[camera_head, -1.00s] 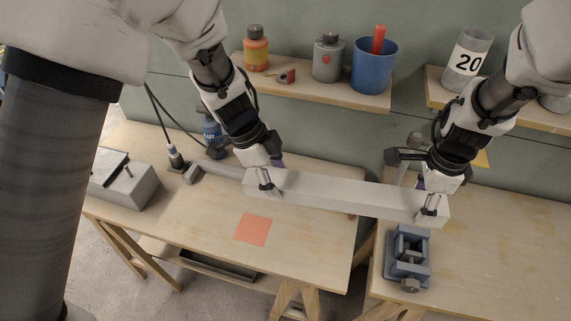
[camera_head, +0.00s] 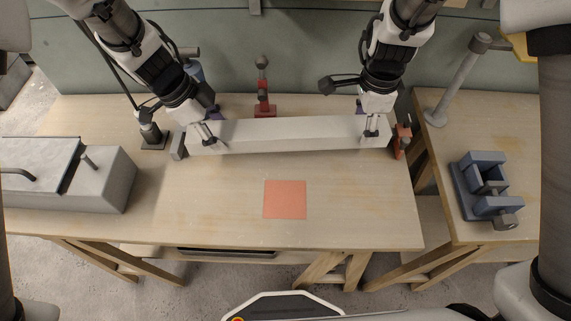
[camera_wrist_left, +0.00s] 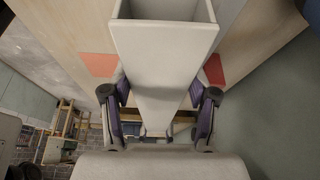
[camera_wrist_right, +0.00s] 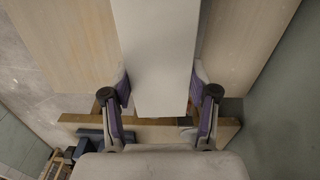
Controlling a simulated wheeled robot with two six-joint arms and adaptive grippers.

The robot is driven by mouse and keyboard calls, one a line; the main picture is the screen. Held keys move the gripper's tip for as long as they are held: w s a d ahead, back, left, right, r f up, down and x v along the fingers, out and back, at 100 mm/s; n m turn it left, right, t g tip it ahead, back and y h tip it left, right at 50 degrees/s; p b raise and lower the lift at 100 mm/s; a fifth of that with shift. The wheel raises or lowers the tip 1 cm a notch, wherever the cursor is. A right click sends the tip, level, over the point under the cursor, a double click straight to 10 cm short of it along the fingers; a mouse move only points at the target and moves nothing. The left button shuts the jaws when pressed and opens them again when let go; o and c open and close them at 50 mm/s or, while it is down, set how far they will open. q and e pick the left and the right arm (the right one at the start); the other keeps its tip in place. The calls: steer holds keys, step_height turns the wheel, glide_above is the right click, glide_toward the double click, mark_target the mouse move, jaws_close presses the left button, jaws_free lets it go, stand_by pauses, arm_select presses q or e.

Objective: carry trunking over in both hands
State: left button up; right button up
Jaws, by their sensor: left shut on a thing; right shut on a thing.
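The trunking (camera_head: 290,135) is a long, pale grey, hollow square channel. It lies nearly level across the back of the left table (camera_head: 230,225), behind a flat orange-red square (camera_head: 285,200). I cannot tell whether it touches the tabletop. My left gripper (camera_head: 207,138) is shut on its left end part, and my right gripper (camera_head: 371,132) is shut near its right end. In the left wrist view the trunking (camera_wrist_left: 165,45) runs between the jaws, its open end showing. In the right wrist view it (camera_wrist_right: 156,60) also sits between the jaws.
A grey block (camera_head: 178,146) stands by the trunking's left end, and a red fixture (camera_head: 402,140) by its right end. A red stand (camera_head: 263,100) is behind it. A grey metal box (camera_head: 75,175) is at left. A blue vise (camera_head: 486,190) and post (camera_head: 458,80) stand on the right table.

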arm_select(q)
steer(key=shift+r, duration=0.2)
arm_select(e)
steer(key=shift+r, duration=0.15)
